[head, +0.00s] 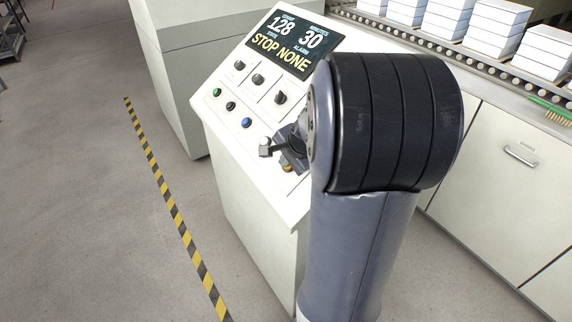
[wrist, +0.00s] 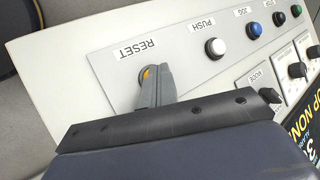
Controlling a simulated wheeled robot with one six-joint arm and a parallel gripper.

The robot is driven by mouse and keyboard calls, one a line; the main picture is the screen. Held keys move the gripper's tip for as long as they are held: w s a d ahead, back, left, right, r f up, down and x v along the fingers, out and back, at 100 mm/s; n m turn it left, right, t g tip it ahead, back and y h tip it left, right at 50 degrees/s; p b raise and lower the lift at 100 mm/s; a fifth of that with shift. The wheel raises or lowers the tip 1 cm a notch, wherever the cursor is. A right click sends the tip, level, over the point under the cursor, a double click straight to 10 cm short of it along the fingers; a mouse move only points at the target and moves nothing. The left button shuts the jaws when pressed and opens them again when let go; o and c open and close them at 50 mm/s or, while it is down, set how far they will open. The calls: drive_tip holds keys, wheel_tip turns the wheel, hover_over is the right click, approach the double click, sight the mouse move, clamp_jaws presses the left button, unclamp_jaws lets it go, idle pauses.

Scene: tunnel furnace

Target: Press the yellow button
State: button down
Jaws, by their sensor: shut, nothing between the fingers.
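The yellow button (wrist: 147,71) shows as a small orange-yellow patch beside the RESET label in the wrist view, mostly hidden by my gripper (wrist: 156,74). The fingers are shut with nothing between them, and their tips are right over the button. I cannot tell whether they touch it or whether it is pushed in. In the head view the button (head: 287,168) is a small yellow spot near the lower end of the sloped panel. My gripper (head: 288,155) is next to it there, partly hidden behind my arm.
The white console panel (head: 262,185) also carries a white PUSH button (wrist: 215,48), a blue button (head: 247,122), a black button (head: 231,106), a green button (head: 217,92) and knobs. The display (head: 293,43) reads STOP NONE. A roller conveyor (head: 475,55) with white stacks stands at right.

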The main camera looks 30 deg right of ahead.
drive_tip(key=shift+r, duration=0.1)
drive_tip(key=shift+a+r+p, duration=0.5)
drive_tip(key=shift+r+p, duration=0.15)
drive_tip(key=shift+p, duration=0.2)
drive_tip(key=a+r+p, duration=0.1)
drive_tip(key=r+p, duration=0.1)
drive_tip(key=a+r+p, duration=0.2)
drive_tip(key=shift+r, duration=0.1)
idle(0.9)
